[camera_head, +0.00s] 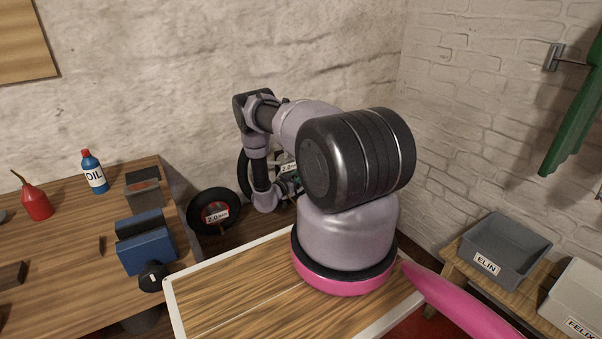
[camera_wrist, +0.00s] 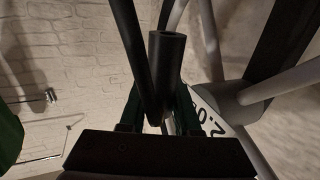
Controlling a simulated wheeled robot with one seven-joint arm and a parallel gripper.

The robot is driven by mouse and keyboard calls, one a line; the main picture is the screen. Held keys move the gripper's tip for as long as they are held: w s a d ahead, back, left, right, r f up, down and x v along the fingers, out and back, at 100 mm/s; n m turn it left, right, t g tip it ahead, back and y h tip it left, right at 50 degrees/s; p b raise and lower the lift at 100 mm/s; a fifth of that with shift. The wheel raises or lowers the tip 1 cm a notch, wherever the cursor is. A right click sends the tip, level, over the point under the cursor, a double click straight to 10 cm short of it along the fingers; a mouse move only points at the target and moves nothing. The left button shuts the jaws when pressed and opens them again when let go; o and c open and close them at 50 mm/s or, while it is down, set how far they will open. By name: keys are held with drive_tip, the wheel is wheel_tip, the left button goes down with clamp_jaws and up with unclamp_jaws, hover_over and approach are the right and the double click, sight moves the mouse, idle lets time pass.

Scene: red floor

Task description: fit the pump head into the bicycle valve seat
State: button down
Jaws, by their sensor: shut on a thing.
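In the wrist view my gripper (camera_wrist: 160,115) is shut on a dark cylinder, which looks like the pump head (camera_wrist: 167,65). The cylinder stands between the dark green fingers with its round end away from the palm. A dark bar passes close on its left; I cannot tell whether they touch. Grey tubes and a white label (camera_wrist: 208,120) lie behind and to the right. In the head view my arm hides most of a dark wheel (camera_head: 243,175) and a white "2.0" label (camera_head: 288,168) by the wall. I cannot make out the valve seat in either view.
A second black wheel (camera_head: 192,222) with a 2.0 label stands between the workbench and my base. The workbench (camera_head: 65,265) holds a blue vise (camera_head: 146,245), an oil bottle (camera_head: 93,172) and a red oil can (camera_head: 36,203). Grey bins (camera_head: 505,248) stand at right.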

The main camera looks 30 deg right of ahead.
drive_tip(key=shift+f, duration=2.3)
drive_tip(key=shift+a+f, duration=0.1)
drive_tip(key=shift+f, duration=0.9)
drive_tip(key=shift+f, duration=0.35)
drive_tip(key=shift+f, duration=0.6)
drive_tip(key=c, duration=0.5)
unclamp_jaws()
drive_tip(key=shift+c, duration=0.2)
drive_tip(key=shift+a, duration=0.1)
drive_tip(key=v, duration=1)
drive_tip(key=shift+s+a, duration=0.15)
drive_tip(key=shift+a, duration=0.15)
